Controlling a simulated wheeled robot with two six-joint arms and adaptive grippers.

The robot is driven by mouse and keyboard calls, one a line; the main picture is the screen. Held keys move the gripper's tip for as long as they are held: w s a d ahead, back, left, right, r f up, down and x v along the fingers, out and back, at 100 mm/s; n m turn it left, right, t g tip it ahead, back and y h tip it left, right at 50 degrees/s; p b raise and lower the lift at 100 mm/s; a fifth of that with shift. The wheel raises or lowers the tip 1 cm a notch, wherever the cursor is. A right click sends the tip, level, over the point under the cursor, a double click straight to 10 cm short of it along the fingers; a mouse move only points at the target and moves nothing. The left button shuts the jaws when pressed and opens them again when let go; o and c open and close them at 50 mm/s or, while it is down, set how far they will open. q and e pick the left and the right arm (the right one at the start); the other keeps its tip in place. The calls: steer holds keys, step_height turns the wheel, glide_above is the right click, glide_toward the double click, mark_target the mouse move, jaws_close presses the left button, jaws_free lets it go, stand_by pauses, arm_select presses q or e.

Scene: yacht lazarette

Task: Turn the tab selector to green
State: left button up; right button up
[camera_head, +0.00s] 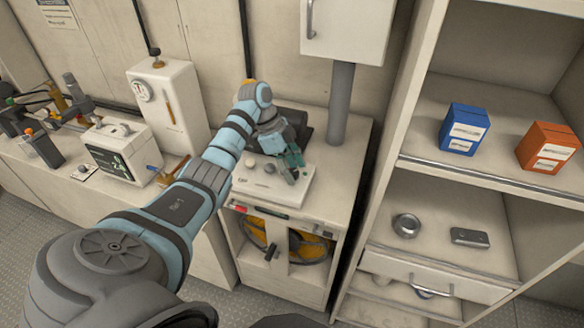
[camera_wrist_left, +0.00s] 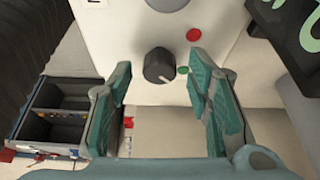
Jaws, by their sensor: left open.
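The tab selector (camera_wrist_left: 159,65) is a dark grey round knob with a pale pointer line on a white control box (camera_wrist_left: 140,25). Its pointer line is toward the lower right, roughly to the side of the green dot (camera_wrist_left: 183,71). A red dot (camera_wrist_left: 194,34) lies farther up. My left gripper (camera_wrist_left: 164,85) is open, its teal fingers on either side of the knob with visible gaps. In the head view the left gripper (camera_head: 293,168) is over the right part of the white box (camera_head: 262,188), hiding the knob there. My right gripper is not in view.
The box stands on a cabinet (camera_head: 330,190) with a grey pipe (camera_head: 340,105) behind. A shelf unit (camera_head: 480,178) at right holds a blue box (camera_head: 464,129) and an orange box (camera_head: 547,147). A bench with tools and a boxed device (camera_head: 118,150) is at left.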

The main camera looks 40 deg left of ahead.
mark_target(282, 177)
arm_select(q)
steer(key=v, duration=0.7)
steer(key=shift+r, duration=0.2)
steer(key=shift+a, duration=0.1)
